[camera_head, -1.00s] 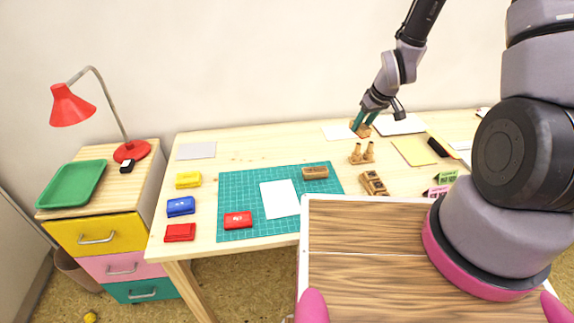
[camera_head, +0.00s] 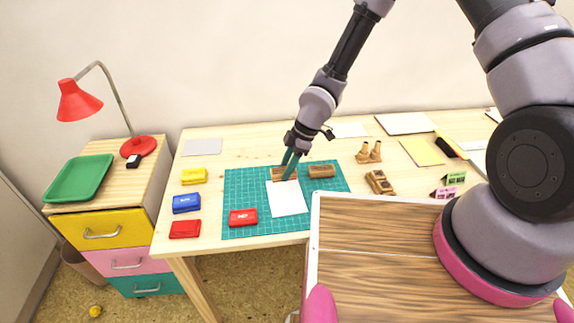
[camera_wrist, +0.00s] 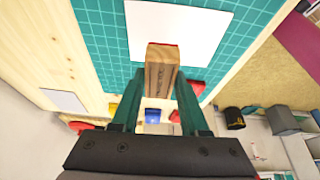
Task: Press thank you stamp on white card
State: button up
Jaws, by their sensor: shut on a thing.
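My gripper (camera_head: 287,165) is shut on a wooden stamp (camera_head: 283,173), at the far edge of the white card in the head view. The wrist view shows the stamp (camera_wrist: 161,68) as a wooden block between my fingers, with a red edge at its far end. Its lettering is hidden, and I cannot tell if it touches anything below. The white card (camera_head: 289,199) lies flat on the green cutting mat (camera_head: 330,200); it also shows in the wrist view (camera_wrist: 172,25). A red inkpad (camera_head: 243,217) lies left of the card on the mat.
Another wooden stamp (camera_head: 321,171) lies just right of the held one. Yellow (camera_head: 194,175), blue (camera_head: 186,203) and red (camera_head: 185,229) pads line the table's left side. More wooden stamps (camera_head: 379,182) lie to the right.

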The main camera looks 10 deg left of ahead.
aim_at(286, 190)
jog(key=shift+f, duration=2.45)
jog(key=shift+f, duration=0.55)
jog(key=shift+r, duration=0.1)
jog(key=shift+r, duration=0.55)
jog(key=shift+r, duration=2.75)
